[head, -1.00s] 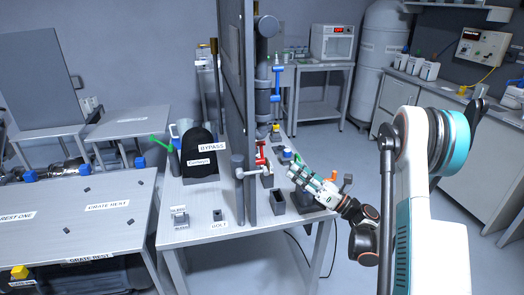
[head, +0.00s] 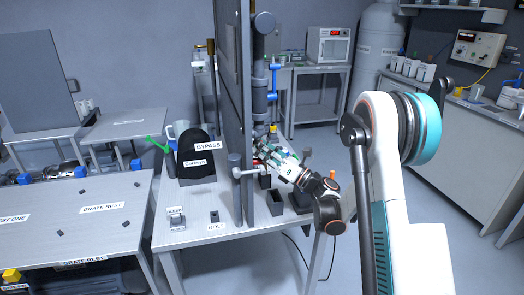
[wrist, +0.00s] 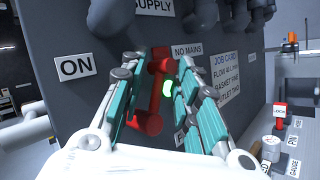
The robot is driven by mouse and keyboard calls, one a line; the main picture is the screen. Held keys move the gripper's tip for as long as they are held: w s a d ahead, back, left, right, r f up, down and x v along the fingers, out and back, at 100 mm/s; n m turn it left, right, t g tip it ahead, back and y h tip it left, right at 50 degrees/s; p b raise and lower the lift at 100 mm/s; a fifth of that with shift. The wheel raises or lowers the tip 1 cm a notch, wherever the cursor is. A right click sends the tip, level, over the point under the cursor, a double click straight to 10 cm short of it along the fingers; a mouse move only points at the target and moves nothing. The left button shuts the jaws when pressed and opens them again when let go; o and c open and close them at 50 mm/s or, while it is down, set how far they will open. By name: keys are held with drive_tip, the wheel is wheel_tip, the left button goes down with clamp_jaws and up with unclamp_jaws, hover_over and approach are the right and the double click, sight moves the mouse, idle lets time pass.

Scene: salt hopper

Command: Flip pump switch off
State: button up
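In the wrist view, a red lever (wrist: 153,95) stands out from a dark upright panel (wrist: 112,35), between the two fingers of my gripper (wrist: 158,85). It looks like the pump switch, though no pump label is readable. My gripper is open, with one finger on each side of the lever; I cannot tell whether either touches it. An ON label (wrist: 76,67) is left of the lever. A green light (wrist: 168,88) glows just right of it. Another label below is mostly hidden by the right finger. In the head view my gripper (head: 264,150) is at the panel's right face and hides most of the lever.
The dark panel (head: 229,90) stands upright on the grey table (head: 190,242). Dark pipework (head: 260,70) runs up its right side. Small dark boxes (head: 276,200) stand below my gripper.

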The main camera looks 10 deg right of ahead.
clamp_jaws()
drive_tip(key=shift+w, duration=0.1)
drive_tip(key=m+h+p, duration=0.1)
drive_tip(key=m+g+h, duration=0.1)
drive_tip(key=shift+w+m+p, duration=0.3)
drive_tip(key=shift+w+p, duration=0.05)
drive_tip(key=shift+w, duration=0.05)
drive_tip(key=shift+w+f+m+g+h+p, duration=0.3)
drive_tip(key=shift+f+m+g+h+p, duration=0.25)
drive_tip(key=shift+m+g+h+p, duration=0.35)
drive_tip(key=shift+w+f+m+g+h+p, duration=0.35)
drive_tip(key=shift+f+m+g+h+p, duration=0.25)
drive_tip(key=shift+m+g, duration=0.45)
drive_tip(key=shift+w+f+m+g+h+p, duration=0.3)
drive_tip(key=shift+f+m+g+h+p, duration=0.25)
drive_tip(key=shift+m+g+p, duration=0.5)
